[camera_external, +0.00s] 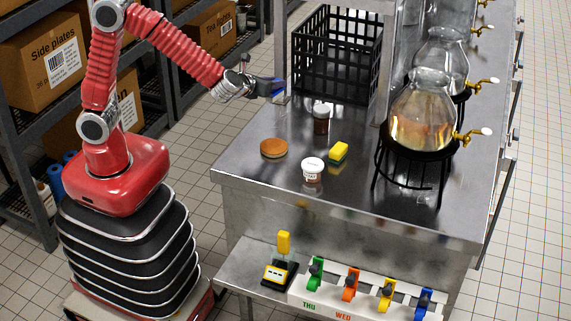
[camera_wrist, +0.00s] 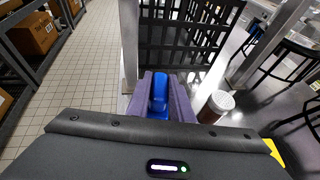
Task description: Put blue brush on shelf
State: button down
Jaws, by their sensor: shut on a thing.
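My gripper (camera_external: 270,88) is held above the left edge of the steel counter, close to a metal upright. In the wrist view its purple-grey fingers are shut on the blue brush (camera_wrist: 159,98), which stands up between them. In the outside view only a little blue shows at the fingertips, and the brush's shape is mostly hidden. Dark shelving (camera_external: 95,85) with cardboard boxes stands behind my arm. Metal uprights rise from the counter, and whatever they carry is above the picture. I cannot tell which of these is the task's shelf.
A black crate (camera_external: 337,55) stands at the back of the counter. A brown-and-white jar (camera_external: 321,118), a sponge (camera_external: 339,152), a round brown item (camera_external: 273,148) and a white-lidded jar (camera_external: 312,169) are on the counter. Glass dispensers (camera_external: 423,115) on black stands are at right.

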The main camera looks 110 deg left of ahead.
jog(key=shift+w, duration=0.15)
jog(key=shift+w+d, duration=0.1)
jog(key=shift+w, duration=0.15)
jog(key=w+d+f+m+t+h, duration=0.1)
jog(key=w+d+f+m+t, duration=0.15)
jog(key=d, duration=0.45)
jog(key=w+d+f+m+t+h, duration=0.1)
jog(key=w+d+m+t+h, duration=0.15)
jog(key=d, duration=0.35)
jog(key=w+d+f+m+t, duration=0.2)
jog(key=w+d, duration=0.1)
jog(key=d, duration=0.4)
jog(key=d+f+m+t+h, duration=0.1)
jog(key=d+m+h, duration=0.1)
jog(key=d, duration=0.9)
jog(key=d+f+m+t+h, duration=0.2)
jog(key=d+m+h, duration=0.1)
jog(key=d, duration=0.8)
jog(key=shift+s+d+f+h, duration=0.15)
jog(key=shift+f+h, duration=0.15)
jog(key=shift+h, duration=0.05)
